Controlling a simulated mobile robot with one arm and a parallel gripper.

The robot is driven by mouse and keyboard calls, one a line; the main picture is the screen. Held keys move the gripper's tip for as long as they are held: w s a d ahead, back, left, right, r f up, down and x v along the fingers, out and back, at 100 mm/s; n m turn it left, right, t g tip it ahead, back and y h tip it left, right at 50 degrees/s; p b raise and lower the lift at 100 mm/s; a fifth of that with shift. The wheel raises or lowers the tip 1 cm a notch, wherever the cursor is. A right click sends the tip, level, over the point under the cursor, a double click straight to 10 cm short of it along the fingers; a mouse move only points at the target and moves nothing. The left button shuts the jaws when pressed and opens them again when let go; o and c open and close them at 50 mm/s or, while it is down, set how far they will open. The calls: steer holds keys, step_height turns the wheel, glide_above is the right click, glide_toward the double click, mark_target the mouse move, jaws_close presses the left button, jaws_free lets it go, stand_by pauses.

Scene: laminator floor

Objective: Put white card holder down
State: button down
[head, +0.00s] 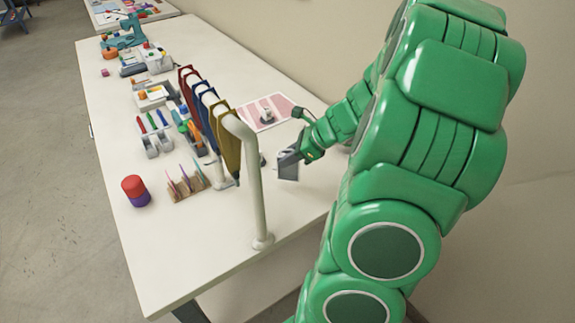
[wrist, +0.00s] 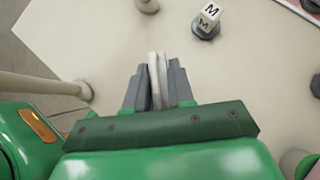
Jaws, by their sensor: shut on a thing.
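The white card holder (wrist: 157,78) shows in the wrist view as a thin, upright white piece between the two grey fingers. My gripper (wrist: 156,88) is shut on it. In the head view my gripper (head: 290,157) is over the right part of the white table, just right of the rail, with a pale piece (head: 288,171) showing at its fingers. The fingers cover part of the holder, and I cannot tell whether its lower edge touches the table.
A white rail (head: 249,185) with coloured lanyards (head: 228,135) stands close left of my gripper. A cube marked M (wrist: 210,13) stands on a dark base ahead. A pink striped sheet (head: 250,110) lies behind.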

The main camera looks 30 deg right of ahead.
steer(key=shift+w+d+f, duration=0.1)
steer(key=shift+w+f, duration=0.1)
steer(key=shift+f, duration=0.55)
steer(key=shift+w+d+f, duration=0.1)
steer(key=shift+w+f, duration=0.05)
steer(key=shift+f, duration=0.55)
steer(key=shift+w+f, duration=0.2)
steer(key=shift+f, duration=0.55)
steer(key=c, duration=1)
jaws_free()
steer(key=shift+f, duration=0.1)
steer(key=v, duration=1.2)
